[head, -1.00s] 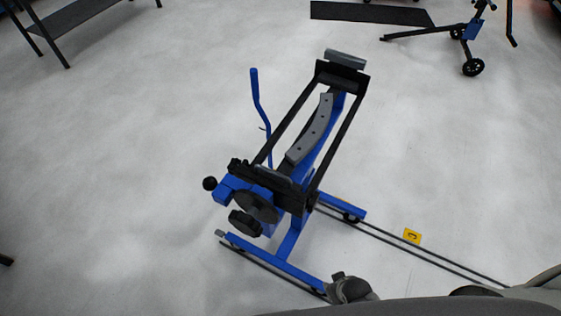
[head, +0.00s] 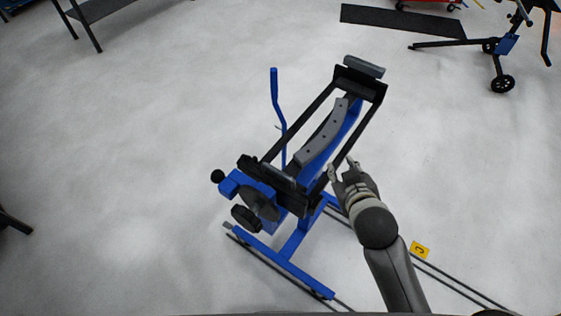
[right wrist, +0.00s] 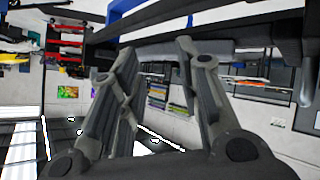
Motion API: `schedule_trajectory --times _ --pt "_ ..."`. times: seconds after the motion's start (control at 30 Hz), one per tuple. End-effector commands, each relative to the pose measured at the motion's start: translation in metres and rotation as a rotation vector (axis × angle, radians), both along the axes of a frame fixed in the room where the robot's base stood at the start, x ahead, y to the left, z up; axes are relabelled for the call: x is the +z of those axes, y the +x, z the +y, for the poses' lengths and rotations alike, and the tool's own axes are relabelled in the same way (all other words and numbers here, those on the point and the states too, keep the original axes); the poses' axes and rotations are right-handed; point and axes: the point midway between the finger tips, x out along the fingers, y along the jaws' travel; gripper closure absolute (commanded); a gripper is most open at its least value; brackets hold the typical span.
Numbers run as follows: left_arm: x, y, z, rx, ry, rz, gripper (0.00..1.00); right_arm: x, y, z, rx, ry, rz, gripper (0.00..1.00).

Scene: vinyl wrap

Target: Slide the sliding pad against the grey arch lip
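A blue stand (head: 291,246) with two dark rails carries a curved grey arch piece (head: 322,136) between the rails. A grey pad (head: 364,66) sits at the far end of the rails. Another grey pad (head: 279,176) sits on the dark crosspiece at the near end; which one slides is not clear. My right gripper (head: 342,168) is just right of the right rail, near its lower half. In the right wrist view the gripper (right wrist: 156,52) has its fingers spread with nothing between them, under a dark bar (right wrist: 225,37). My left gripper is not visible.
A blue lever (head: 276,100) stands left of the rails. A dark round wheel (head: 262,204) is at the near end. A yellow marker (head: 420,250) lies by thin dark floor rails. Another wheeled stand (head: 500,60) is at the upper right. The surrounding floor is mostly clear.

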Motion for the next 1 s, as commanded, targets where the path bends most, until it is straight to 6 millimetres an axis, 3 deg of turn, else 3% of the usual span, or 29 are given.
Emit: schedule_trajectory --times 0.1,0.2,0.3,0.4,0.5,0.57,0.67,0.77,0.9,1.0 --pt "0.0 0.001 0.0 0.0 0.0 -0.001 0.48 0.057 0.047 0.028 0.086 -0.046 -0.244 0.68" --pt "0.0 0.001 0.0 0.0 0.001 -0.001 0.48 0.117 0.077 0.062 0.19 -0.1 -0.488 0.68" --pt "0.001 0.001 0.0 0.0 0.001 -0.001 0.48 0.179 0.091 0.105 0.32 -0.161 -0.74 0.68" --pt "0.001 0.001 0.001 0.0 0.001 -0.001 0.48 0.233 0.087 0.153 0.472 -0.23 -0.98 0.68" --pt "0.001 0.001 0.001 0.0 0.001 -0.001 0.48 0.274 0.068 0.201 0.648 -0.311 -1.207 0.68" --pt "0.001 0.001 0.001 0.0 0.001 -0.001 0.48 0.29 0.052 0.229 0.766 -0.362 -1.332 0.68" --pt "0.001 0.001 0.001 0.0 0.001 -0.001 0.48 0.301 0.02 0.272 0.982 -0.459 -1.518 0.68" --pt "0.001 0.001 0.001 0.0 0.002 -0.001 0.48 0.293 -0.012 0.305 1.225 -0.572 -1.67 0.68" --pt "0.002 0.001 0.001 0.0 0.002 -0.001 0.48 0.255 -0.045 0.328 1.61 -0.749 -1.8 0.68" --pt "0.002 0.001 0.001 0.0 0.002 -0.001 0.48 0.217 -0.055 0.326 1.913 -0.894 -1.813 0.68"
